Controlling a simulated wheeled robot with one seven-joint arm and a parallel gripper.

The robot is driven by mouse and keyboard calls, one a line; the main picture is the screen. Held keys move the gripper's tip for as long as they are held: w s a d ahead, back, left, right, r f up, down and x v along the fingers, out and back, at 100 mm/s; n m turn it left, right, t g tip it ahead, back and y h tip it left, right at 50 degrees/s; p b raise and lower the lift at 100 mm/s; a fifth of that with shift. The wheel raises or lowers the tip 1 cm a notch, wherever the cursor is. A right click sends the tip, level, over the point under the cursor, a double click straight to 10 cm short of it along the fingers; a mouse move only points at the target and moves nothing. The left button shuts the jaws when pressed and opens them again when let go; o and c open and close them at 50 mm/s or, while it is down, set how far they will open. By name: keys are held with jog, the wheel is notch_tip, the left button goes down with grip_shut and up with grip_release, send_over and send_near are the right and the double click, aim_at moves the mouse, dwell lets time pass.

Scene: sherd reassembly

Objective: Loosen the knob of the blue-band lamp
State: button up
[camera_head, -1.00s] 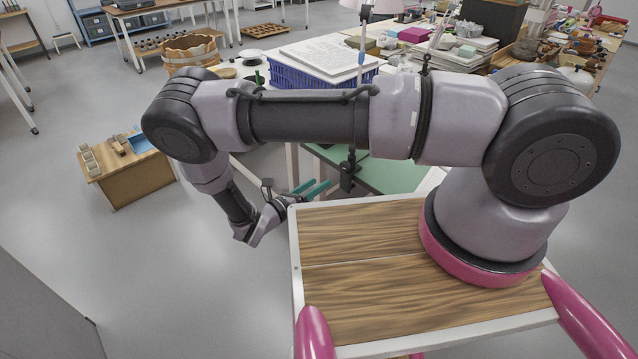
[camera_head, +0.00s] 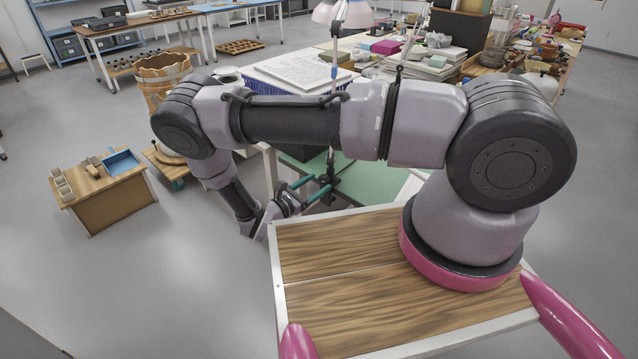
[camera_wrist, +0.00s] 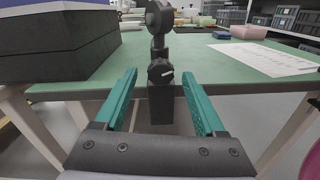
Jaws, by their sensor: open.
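In the wrist view a black round knob (camera_wrist: 160,71) with a white mark faces me, on a black clamp (camera_wrist: 161,105) at the edge of the green tabletop (camera_wrist: 215,82). A dark joint rises above it. My gripper (camera_wrist: 159,76) has its two teal fingers apart, one on each side of the knob and clamp, with visible gaps. In the head view my gripper (camera_head: 319,184) is at the near table edge, by the foot of a thin lamp pole (camera_head: 331,140). A pale lamp shade (camera_head: 342,13) shows above; my arm hides part of the pole.
A dark box (camera_wrist: 55,45) stands on the table left of the clamp, and a printed sheet (camera_wrist: 262,59) lies to the right. In the head view a small wooden bench (camera_head: 110,195) stands at left, with open floor in front of it.

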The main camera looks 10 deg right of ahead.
jog(key=shift+x, duration=0.75)
grip_shut()
jog(key=shift+n, duration=3.1)
grip_release()
